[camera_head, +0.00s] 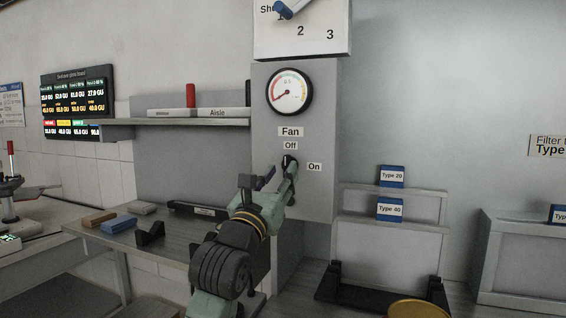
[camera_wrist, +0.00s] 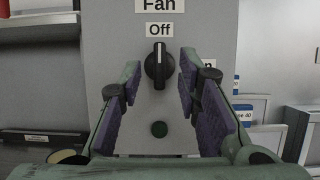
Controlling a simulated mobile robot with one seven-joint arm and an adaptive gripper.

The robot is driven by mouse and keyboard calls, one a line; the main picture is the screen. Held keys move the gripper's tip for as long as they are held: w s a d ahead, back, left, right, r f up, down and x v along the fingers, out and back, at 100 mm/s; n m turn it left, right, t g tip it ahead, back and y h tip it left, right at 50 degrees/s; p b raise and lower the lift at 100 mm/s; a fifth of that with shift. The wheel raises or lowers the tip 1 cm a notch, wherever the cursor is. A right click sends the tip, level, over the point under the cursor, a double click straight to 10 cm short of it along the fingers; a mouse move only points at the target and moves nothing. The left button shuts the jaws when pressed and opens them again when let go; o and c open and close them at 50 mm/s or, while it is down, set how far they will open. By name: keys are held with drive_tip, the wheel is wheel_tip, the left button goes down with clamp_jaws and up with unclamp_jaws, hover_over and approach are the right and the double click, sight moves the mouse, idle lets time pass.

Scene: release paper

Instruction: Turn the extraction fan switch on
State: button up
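The fan switch (camera_wrist: 159,66) is a black rotary knob on the grey column, under the "Fan" label (camera_head: 290,131). In the wrist view its white mark points up at the "Off" label (camera_wrist: 159,30). The "On" label (camera_head: 314,167) is to the right of the knob; a finger partly hides it in the wrist view. My gripper (camera_wrist: 158,90) is open in front of the column, its purple-padded fingers spread on both sides of the knob. I cannot tell whether either finger touches the knob. In the head view my gripper partly covers the knob (camera_head: 289,162).
A dial gauge (camera_head: 289,91) is above the labels. A shelf (camera_head: 170,124) is to the left, over a bench (camera_head: 100,243) with small blocks. Filter racks with "Type 20" (camera_head: 391,176) and "Type 40" cards stand to the right.

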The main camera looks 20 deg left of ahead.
drive_tip(key=shift+p+x, duration=0.3)
drive_tip(key=shift+x, duration=0.95)
drive_tip(key=shift+c, duration=0.5)
clamp_jaws()
drive_tip(key=shift+s, duration=0.1)
